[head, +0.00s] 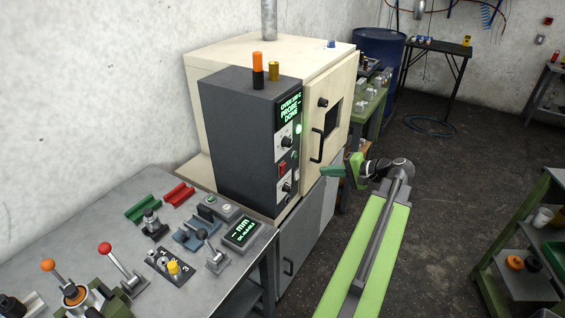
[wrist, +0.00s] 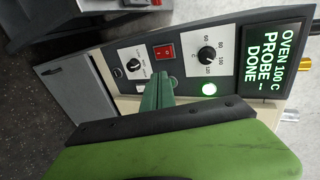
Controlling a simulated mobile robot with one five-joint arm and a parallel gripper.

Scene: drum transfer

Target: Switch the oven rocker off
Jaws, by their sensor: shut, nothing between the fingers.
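The red oven rocker (head: 282,168) sits on the dark control panel, between two dials. In the wrist view the rocker (wrist: 164,52) shows just beyond my fingertips, with the panel turned sideways. I cannot tell which side of the rocker is pressed in. My gripper (head: 324,172) is shut and empty, its green fingers pointing left toward the panel. The fingers look apart from the rocker. The display (wrist: 267,58) reads OVEN 100 C, PROBE --, DONE.
The panel's dials (wrist: 208,55) flank the rocker. The oven door handle (head: 317,146) stands out near my gripper. A grey bench (head: 105,200) with levers and buttons is at left. A green table (head: 372,115) and blue drum (head: 380,50) stand behind.

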